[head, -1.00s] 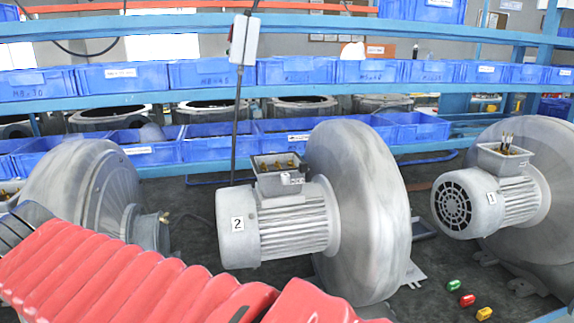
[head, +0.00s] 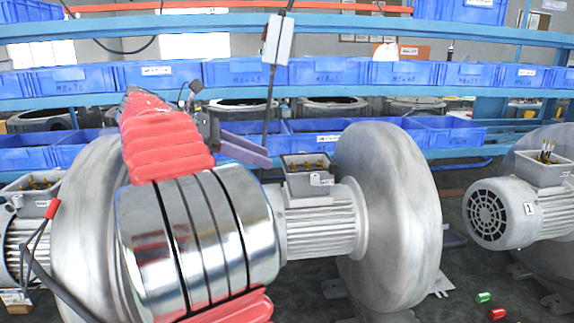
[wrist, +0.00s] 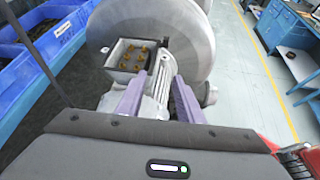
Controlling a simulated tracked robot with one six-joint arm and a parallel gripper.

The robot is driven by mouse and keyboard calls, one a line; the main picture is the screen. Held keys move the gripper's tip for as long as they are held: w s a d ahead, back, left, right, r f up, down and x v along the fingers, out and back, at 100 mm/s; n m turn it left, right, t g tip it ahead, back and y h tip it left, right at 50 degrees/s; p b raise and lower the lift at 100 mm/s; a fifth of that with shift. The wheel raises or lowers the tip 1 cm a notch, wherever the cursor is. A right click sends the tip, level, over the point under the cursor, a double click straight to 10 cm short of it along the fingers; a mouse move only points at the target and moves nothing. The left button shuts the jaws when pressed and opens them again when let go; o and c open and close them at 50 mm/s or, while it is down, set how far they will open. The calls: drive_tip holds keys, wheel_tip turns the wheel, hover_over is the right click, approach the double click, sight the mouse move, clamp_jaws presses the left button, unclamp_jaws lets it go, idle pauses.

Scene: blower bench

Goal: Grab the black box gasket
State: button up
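I cannot make out a black box gasket for certain in either view. My gripper (wrist: 155,90) shows in the wrist view as two purple fingers set apart, with nothing held between them. They point at a grey motor whose open terminal box (wrist: 132,62) shows brass-coloured terminals and no lid. In the head view my gripper (head: 245,150) is partly hidden behind my arm, left of the same open terminal box (head: 306,168). The blower (head: 390,215) of that motor stands just right of it.
Blue bins (head: 335,72) line the rack behind the blowers. A white box (head: 279,40) hangs on a cable near the terminal box. Another blower motor (head: 500,213) stands at right. Small green (head: 483,297) and red (head: 497,314) pieces lie on the dark bench.

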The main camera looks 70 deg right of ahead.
drive_tip(key=s+d+r+g, duration=0.1)
drive_tip(key=s+d+g, duration=0.1)
drive_tip(key=shift+d+r+y, duration=0.3)
drive_tip(key=shift+r, duration=0.1)
approach(330, 166)
drive_tip(key=shift+d+x, duration=0.25)
drive_tip(key=shift+x, duration=1.25)
drive_tip(key=shift+w, duration=0.15)
drive_tip(key=shift+x, duration=2.6)
drive_tip(key=shift+a, duration=0.15)
drive_tip(key=shift+c, duration=0.4)
clamp_jaws()
